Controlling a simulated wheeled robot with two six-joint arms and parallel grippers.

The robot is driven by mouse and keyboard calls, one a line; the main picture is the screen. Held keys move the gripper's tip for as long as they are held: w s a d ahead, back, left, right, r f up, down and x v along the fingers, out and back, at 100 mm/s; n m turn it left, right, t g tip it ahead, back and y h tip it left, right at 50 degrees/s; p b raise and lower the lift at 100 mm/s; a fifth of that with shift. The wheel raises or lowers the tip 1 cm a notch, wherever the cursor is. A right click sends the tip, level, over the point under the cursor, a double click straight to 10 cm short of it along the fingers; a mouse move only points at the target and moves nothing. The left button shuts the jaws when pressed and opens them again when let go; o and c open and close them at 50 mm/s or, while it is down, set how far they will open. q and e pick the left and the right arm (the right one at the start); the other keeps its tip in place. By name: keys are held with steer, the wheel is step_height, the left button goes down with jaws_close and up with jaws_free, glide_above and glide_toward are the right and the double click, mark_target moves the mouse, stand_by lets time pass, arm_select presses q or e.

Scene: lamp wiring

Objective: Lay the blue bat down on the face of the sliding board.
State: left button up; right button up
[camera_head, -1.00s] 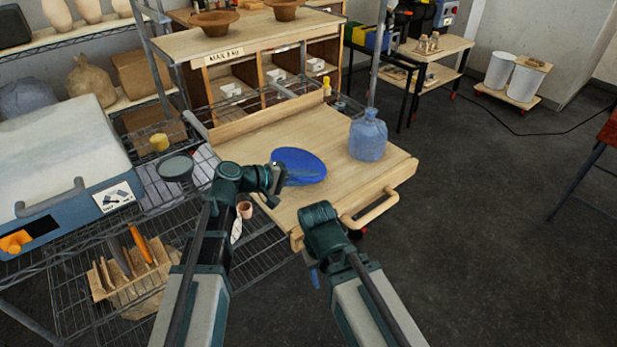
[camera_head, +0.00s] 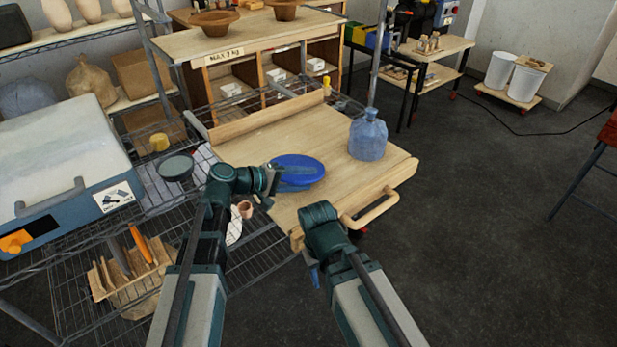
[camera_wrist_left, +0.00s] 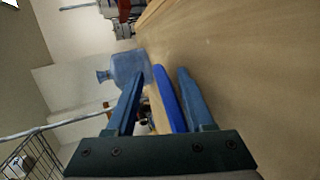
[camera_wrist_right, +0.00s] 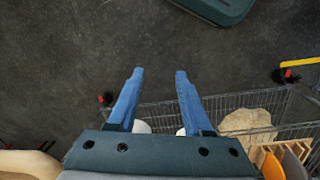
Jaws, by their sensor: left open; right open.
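The blue bat (camera_head: 306,162) is a round disc over the left-middle part of the wooden sliding board (camera_head: 341,183), nearly level with its face. In the left wrist view the bat (camera_wrist_left: 168,98) shows nearly edge-on between the fingers, beside the board's face (camera_wrist_left: 235,75). I cannot tell whether all of its underside touches the board. My left gripper (camera_head: 283,180) is at the bat's left edge, its fingers open on either side of it. My right gripper (camera_head: 314,272) is open and empty, off the board's front edge; it points at the floor in the right wrist view (camera_wrist_right: 155,75).
A wooden handle (camera_head: 372,208) sticks out at the board's front. The board's front right is clear.

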arm_select(q)
steer(key=p+v, duration=0.3)
steer(key=v, duration=0.9)
steer(key=shift+s+a+r+p, duration=0.1)
steer(key=shift+s+p, duration=0.05)
steer(key=shift+p, duration=0.25)
arm_select(e)
step_height(320, 180, up, 4)
steer(key=shift+r, duration=0.15)
steer(key=shift+a, duration=0.1)
